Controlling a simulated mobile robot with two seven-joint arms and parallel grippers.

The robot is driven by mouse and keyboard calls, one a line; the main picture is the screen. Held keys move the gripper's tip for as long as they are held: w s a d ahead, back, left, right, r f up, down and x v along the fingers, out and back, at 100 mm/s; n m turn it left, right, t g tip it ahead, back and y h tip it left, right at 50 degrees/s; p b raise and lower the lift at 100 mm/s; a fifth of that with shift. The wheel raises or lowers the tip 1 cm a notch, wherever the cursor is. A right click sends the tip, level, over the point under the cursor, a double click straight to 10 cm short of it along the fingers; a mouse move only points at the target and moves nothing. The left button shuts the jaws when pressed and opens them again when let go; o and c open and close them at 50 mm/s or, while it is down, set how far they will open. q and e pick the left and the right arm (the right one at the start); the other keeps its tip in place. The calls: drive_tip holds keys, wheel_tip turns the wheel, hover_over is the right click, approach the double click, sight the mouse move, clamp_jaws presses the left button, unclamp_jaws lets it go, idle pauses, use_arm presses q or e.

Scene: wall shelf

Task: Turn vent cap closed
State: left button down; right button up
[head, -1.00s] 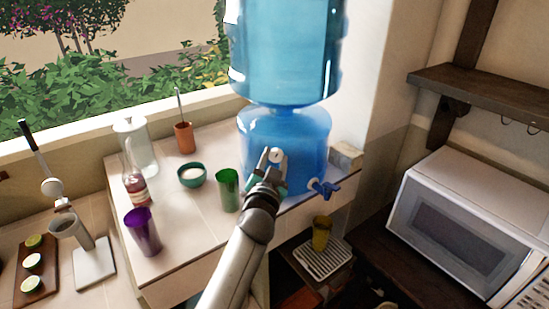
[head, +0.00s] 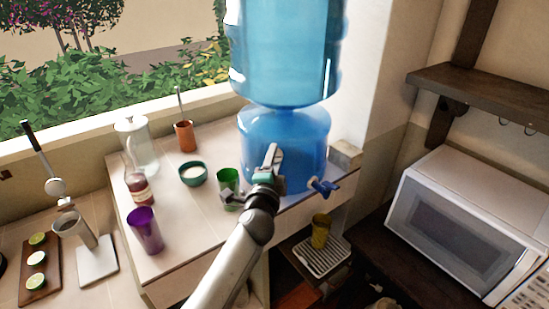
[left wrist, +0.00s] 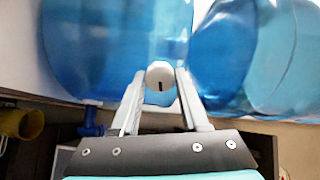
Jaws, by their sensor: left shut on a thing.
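The vent cap (left wrist: 160,74) is a small white round knob with a short dark mark on its lower part. It sits on the front of the blue water dispenser's lower tank (head: 312,150). My left gripper (head: 272,152) reaches up to the tank front, its fingers seen nearly edge-on, and hides the cap in the head view. In the left wrist view, my left gripper (left wrist: 161,80) has one finger on each side of the cap and is shut on it. My right gripper is not in view.
A blue tap (head: 323,187) sticks out just right of the gripper. A green cup (head: 228,182) stands close to its left, with a teal bowl (head: 192,175) and a purple cup (head: 145,231) farther left. A yellow cup (head: 320,232) stands on a drip tray below.

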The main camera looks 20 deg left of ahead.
use_arm(q)
drive_tip(key=shift+m, duration=1.1)
drive_tip(key=shift+c, duration=2)
unclamp_jaws()
drive_tip(key=shift+s, duration=0.15)
drive_tip(key=s+d, duration=0.2)
drive_tip(key=s, duration=1.3)
drive_tip(key=shift+b, duration=0.45)
drive_tip(key=shift+w+f, duration=0.1)
